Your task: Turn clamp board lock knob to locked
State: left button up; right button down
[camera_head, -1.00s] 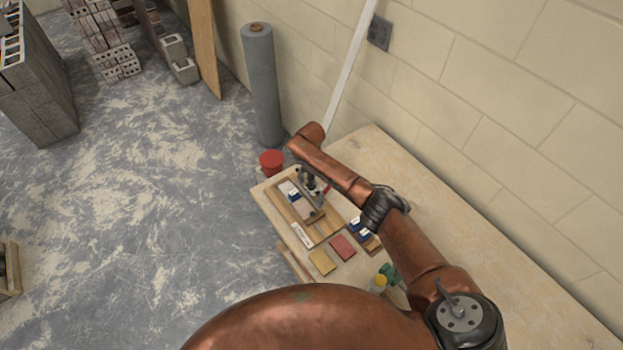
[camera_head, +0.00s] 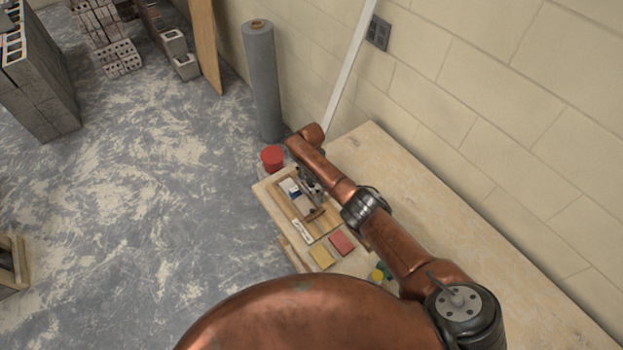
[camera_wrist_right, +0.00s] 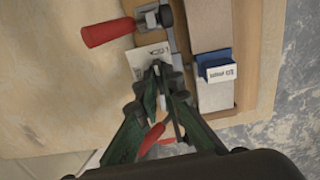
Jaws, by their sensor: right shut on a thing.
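The clamp board (camera_head: 322,227) lies on the far end of the wooden table, with a grey block and a blue-and-white piece on it. In the right wrist view the board (camera_wrist_right: 248,50) shows with a red-handled clamp (camera_wrist_right: 108,32) and a second red handle (camera_wrist_right: 152,138) between my fingers. My right gripper (camera_wrist_right: 168,76) points down at the board, its fingertips closed together beside a small white label (camera_wrist_right: 147,60). It is shut on what seems to be the lock knob, which the fingertips mostly hide. Its turn position cannot be read. My left gripper is out of view.
A red tub (camera_head: 272,158) and a tall grey roll (camera_head: 262,80) stand beyond the table (camera_head: 455,225). The block wall runs along the right. The table's right part is clear.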

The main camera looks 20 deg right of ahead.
jog(key=shift+m, duration=0.3)
jog(key=c, duration=2.1)
grip_release()
notch_tip(320, 180, up, 12)
